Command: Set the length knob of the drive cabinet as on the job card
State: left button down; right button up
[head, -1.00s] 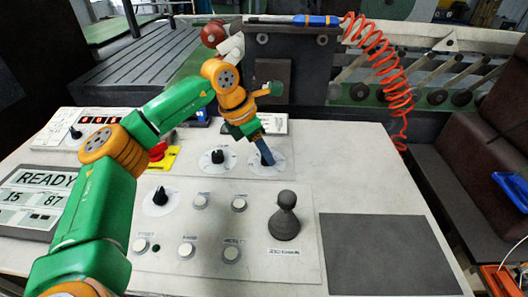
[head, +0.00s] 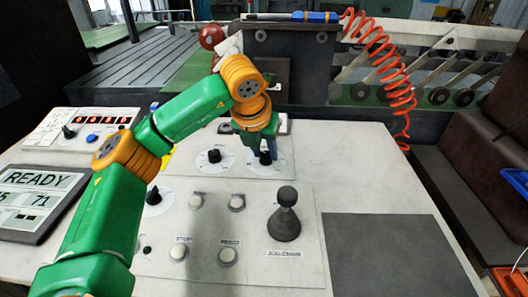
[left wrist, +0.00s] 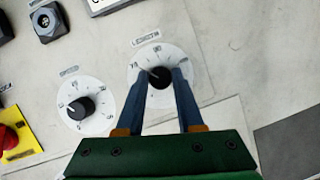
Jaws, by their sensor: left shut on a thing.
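The length knob (left wrist: 159,79) is black on a white round dial (left wrist: 186,62) in the left wrist view. A light pointer line on it leans up and left; the small dial numbers are hard to read. In the head view the knob (head: 265,158) stands under my left gripper (head: 263,152). The blue fingers of my left gripper (left wrist: 160,82) are shut on the knob, one on each side. No job card text is readable. My right gripper is not in view.
A second black knob (head: 214,156) on its own dial is just left of the length knob. A dark joystick (head: 284,218) rises in front, beside several push buttons. A red stop button (left wrist: 10,138) on yellow is at the left wrist view's edge. A grey mat (head: 390,255) lies clear at right.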

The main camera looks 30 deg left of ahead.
pick_arm(q)
jog(key=shift+n, duration=0.5)
jog(key=c, duration=0.5)
grip_release()
jog(key=shift+w, duration=0.1)
jog(key=shift+c, duration=0.2)
jog(key=v, duration=0.7)
jog(key=shift+b, duration=0.4)
jog(key=shift+d, duration=0.1)
